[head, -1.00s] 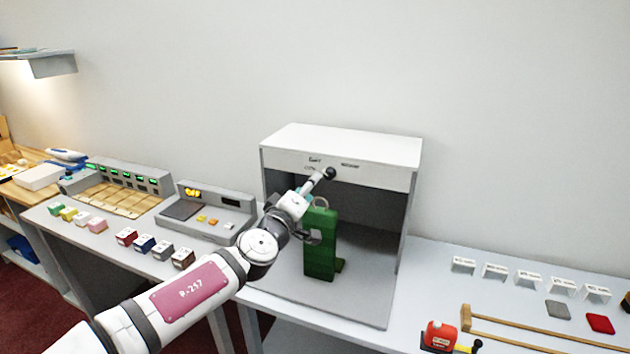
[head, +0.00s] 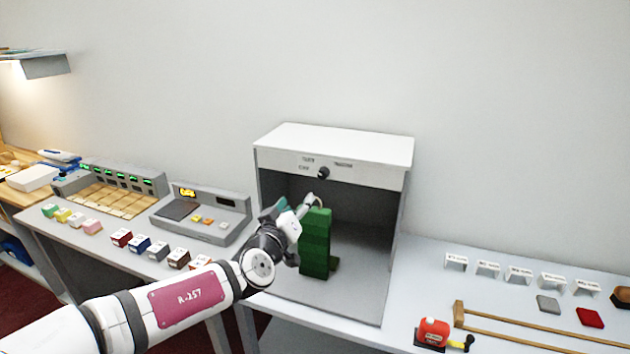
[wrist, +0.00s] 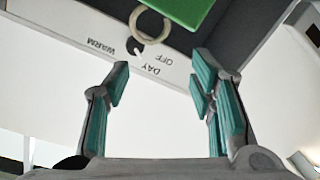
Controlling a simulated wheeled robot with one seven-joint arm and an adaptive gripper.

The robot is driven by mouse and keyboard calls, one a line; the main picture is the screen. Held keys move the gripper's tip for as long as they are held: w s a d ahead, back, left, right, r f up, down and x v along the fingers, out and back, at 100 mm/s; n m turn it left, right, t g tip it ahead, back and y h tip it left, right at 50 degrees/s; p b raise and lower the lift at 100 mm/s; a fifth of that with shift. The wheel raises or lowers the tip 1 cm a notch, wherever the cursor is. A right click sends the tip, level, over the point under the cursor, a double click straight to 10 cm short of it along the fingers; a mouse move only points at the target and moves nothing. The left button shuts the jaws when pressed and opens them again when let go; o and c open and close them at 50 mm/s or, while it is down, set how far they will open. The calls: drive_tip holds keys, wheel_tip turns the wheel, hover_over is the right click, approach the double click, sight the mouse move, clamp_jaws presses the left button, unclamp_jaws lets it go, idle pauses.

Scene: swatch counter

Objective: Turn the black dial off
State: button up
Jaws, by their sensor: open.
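The black dial (head: 323,173) is a small round knob on the white front panel of a grey booth (head: 360,172). In the wrist view the dial (wrist: 136,48) is small and partly covered by a tan ring; the words WARM, DAY and OFF are printed near it. I cannot tell which word it points to. My gripper (wrist: 160,82) is open with teal-padded fingers, and nothing is between them. In the head view my gripper is below and left of the dial, apart from it, in front of the booth opening; its fingers are partly hidden by my wrist.
A green block (head: 316,243) stands in the booth beside my gripper; the tan ring (wrist: 152,24) is by a green surface in the wrist view. A grey console (head: 205,212) stands left. A red object (head: 433,332) and wooden rails (head: 530,327) lie right.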

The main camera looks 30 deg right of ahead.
sight(321, 175)
drive_tip(key=w+d+m, duration=0.1)
drive_tip(key=d+m, duration=0.2)
drive_tip(key=m, duration=0.1)
drive_tip(key=w+d+r+m+h+p, duration=0.1)
drive_tip(key=w+d+m, duration=0.1)
drive_tip(key=d+m, duration=0.1)
drive_tip(key=w+d+r+m+p, duration=0.1)
drive_tip(key=w+d+m, duration=0.1)
drive_tip(key=d+m, duration=0.2)
drive_tip(key=shift+w+d+r+m+g, duration=0.1)
drive_tip(key=shift+m+g, duration=0.05)
drive_tip(key=shift+m, duration=0.4)
drive_tip(key=shift+w+r+m+g, duration=0.1)
drive_tip(key=shift+m+g, duration=0.05)
drive_tip(key=shift+m, duration=0.4)
drive_tip(key=shift+c, duration=0.5)
drive_tip(key=c, duration=1.1)
